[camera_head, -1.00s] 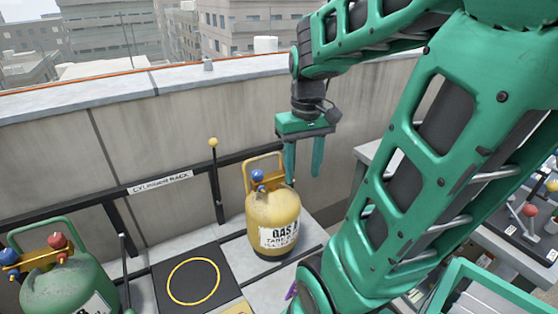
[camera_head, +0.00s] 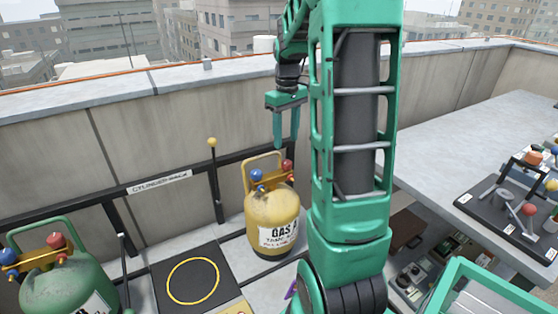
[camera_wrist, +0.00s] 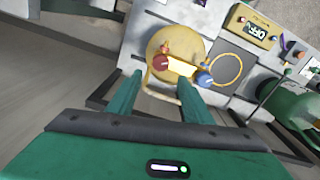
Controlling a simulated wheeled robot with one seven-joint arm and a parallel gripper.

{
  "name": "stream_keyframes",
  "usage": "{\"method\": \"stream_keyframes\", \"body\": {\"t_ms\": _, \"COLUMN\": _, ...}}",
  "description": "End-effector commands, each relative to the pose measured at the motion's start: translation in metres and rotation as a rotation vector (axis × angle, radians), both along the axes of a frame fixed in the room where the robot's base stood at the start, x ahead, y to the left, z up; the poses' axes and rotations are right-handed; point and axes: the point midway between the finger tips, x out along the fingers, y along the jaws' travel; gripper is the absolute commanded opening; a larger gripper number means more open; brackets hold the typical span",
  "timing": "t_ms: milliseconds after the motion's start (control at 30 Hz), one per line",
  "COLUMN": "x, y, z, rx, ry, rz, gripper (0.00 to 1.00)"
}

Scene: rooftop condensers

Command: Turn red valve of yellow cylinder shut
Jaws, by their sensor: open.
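The yellow cylinder (camera_head: 272,219) stands upright on the floor by the rack, labelled GAS A. Its red valve (camera_head: 288,165) is at the right of its top and its blue valve (camera_head: 257,175) at the left. In the wrist view the red valve (camera_wrist: 161,62) and blue valve (camera_wrist: 204,79) both show on the yellow cylinder (camera_wrist: 178,42), beyond the fingertips. My gripper (camera_head: 287,143) points down, open and empty, above and behind the cylinder top and apart from the valves. My gripper (camera_wrist: 157,85) shows its two spread fingers in the wrist view.
A green cylinder (camera_head: 75,285) with red and blue valves stands at the left. A black mat with a yellow ring (camera_head: 194,280) lies between the cylinders. The rack rail (camera_head: 130,193) and concrete wall run behind. A grey table (camera_head: 465,140) with fittings is at right.

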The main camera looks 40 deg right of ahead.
Motion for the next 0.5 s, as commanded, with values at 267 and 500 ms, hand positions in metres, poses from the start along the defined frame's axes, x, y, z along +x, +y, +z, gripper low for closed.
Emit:
{"method": "stream_keyframes", "body": {"t_ms": 267, "x": -0.001, "y": 0.001, "z": -0.051, "rx": 0.002, "ry": 0.004, "rz": 0.0, "gripper": 0.46}}
{"method": "stream_keyframes", "body": {"t_ms": 500, "x": 0.0, "y": 0.001, "z": -0.076, "rx": 0.001, "ry": 0.002, "rz": 0.001, "gripper": 0.46}}
